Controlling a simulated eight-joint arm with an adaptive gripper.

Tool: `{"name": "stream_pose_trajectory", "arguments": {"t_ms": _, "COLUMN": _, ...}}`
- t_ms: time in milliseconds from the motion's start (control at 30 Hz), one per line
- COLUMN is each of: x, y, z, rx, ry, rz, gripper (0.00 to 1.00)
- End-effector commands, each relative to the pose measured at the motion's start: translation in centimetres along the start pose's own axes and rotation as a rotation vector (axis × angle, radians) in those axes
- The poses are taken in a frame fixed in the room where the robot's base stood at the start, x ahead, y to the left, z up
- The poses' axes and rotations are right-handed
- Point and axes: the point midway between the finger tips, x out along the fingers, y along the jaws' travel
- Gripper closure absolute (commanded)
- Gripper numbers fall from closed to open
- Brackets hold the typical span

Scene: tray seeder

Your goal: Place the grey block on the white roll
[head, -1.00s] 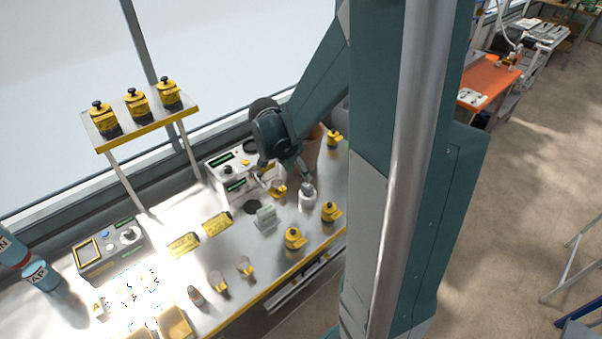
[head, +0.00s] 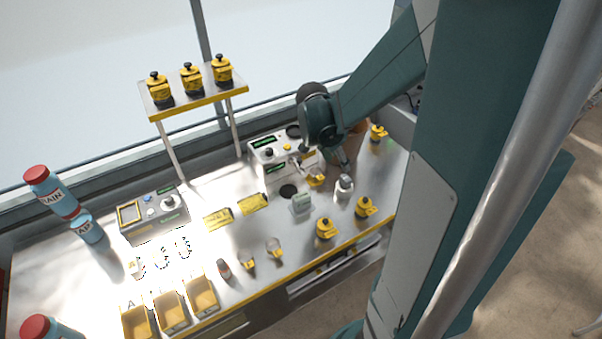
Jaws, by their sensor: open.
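My gripper (head: 328,174) is open, its fingers spread low over the back right of the bench, beside a white box-shaped device. A small white, round thing with a grey top (head: 344,187), which looks like the white roll, stands just below the right finger; I cannot tell whether they touch. I cannot tell whether its grey top is a separate block or part of it. A pale grey block-like piece (head: 301,204) stands on the bench to the left of it, apart from the gripper.
The white device (head: 268,167) with displays stands behind the gripper. Yellow-and-black pots (head: 325,229) stand along the front right, with another pot (head: 377,133) at the back right. A raised shelf (head: 195,104) holds three more. Yellow bins (head: 204,295) and blue bottles (head: 50,192) are at left.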

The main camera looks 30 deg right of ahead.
Motion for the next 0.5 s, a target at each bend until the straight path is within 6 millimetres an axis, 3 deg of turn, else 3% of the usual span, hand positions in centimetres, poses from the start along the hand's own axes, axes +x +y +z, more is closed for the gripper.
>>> {"name": "stream_pose_trajectory", "arguments": {"t_ms": 500, "x": -7.5, "y": 0.7, "z": 4.1, "rx": -0.310, "ry": -0.025, "rz": -0.150, "gripper": 0.58}}
